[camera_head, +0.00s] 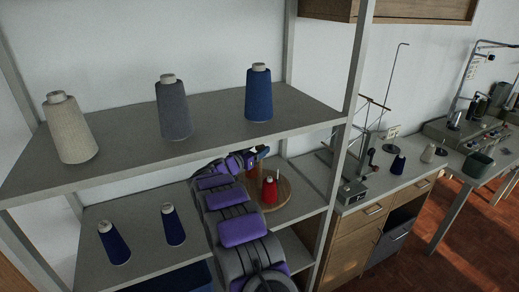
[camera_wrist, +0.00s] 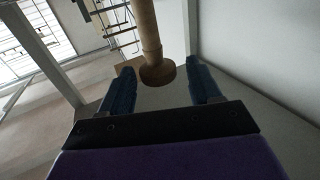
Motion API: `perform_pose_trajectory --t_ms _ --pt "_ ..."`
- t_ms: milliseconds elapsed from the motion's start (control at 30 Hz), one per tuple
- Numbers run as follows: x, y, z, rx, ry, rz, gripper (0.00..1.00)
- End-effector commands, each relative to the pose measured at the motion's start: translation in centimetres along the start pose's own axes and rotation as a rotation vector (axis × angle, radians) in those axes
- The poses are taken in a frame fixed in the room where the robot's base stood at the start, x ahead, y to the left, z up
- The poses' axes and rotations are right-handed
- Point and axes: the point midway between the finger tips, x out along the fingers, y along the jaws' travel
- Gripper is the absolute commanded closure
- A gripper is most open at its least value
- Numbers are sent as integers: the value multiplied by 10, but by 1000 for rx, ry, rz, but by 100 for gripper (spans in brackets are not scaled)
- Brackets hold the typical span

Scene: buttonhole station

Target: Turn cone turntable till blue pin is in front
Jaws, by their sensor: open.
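The turntable (camera_head: 284,200) is a round wooden disc on the lower shelf, right of my arm. A red cone (camera_head: 269,191) stands on its near part, and a thin pale pin (camera_head: 278,174) shows beside it. A brown upright piece (camera_head: 253,184) is partly hidden by my arm. No blue pin can be made out with certainty. My gripper (camera_head: 252,155) is above the back of the turntable. In the wrist view, its open dark blue fingers flank a wooden post with a round knob (camera_wrist: 157,73); no contact can be confirmed.
The upper shelf (camera_head: 215,125) above holds beige (camera_head: 70,130), grey (camera_head: 173,110) and blue (camera_head: 259,95) cones. Two navy cones (camera_head: 113,243) (camera_head: 173,226) stand left of my arm on the lower shelf. A metal rack post (camera_head: 345,150) rises right of the turntable.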

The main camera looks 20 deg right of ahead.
Motion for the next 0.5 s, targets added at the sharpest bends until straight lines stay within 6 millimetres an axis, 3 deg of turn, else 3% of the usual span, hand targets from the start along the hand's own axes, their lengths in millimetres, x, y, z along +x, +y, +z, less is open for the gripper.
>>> perform_pose_trajectory --t_ms 200,500 --pt "15 0 2 -3 -2 -2 37" --pt "17 0 1 -2 -1 -2 38"
